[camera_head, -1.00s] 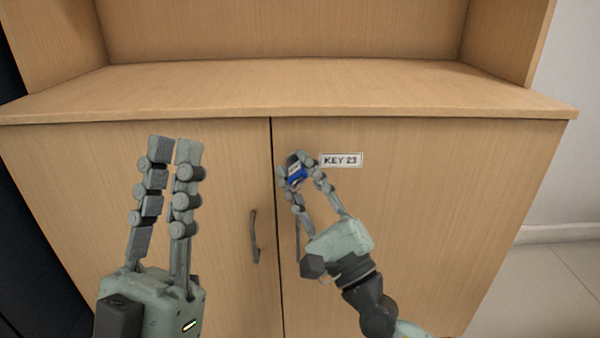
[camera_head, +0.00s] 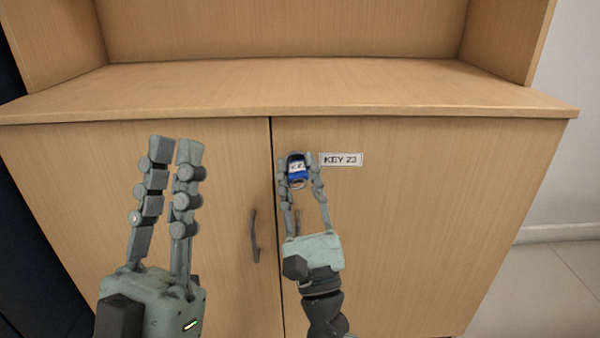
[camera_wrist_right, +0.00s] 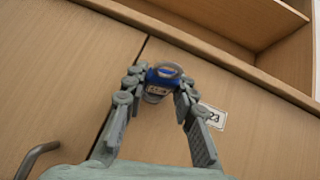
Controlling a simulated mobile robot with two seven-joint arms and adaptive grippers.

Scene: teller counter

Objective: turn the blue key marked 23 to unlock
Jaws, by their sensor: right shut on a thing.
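The blue key (camera_head: 298,172) with a white label area is at the upper left corner of the right cabinet door, beside the "KEY 23" tag (camera_head: 341,160). My right gripper (camera_head: 299,163) is shut on the key, one finger on each side of it. In the right wrist view the key (camera_wrist_right: 161,76) sits between the fingertips, close to the door, with the tag (camera_wrist_right: 213,116) to its right. The key's shaft and lock are hidden. My left gripper (camera_head: 175,145) is in front of the left door, its fingers nearly parallel with a narrow gap at the tips.
The left door (camera_head: 80,190) has a curved dark handle (camera_head: 254,236) near the centre seam; it also shows in the right wrist view (camera_wrist_right: 35,158). Another handle is mostly hidden by my right gripper. The countertop (camera_head: 300,88) above is bare.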

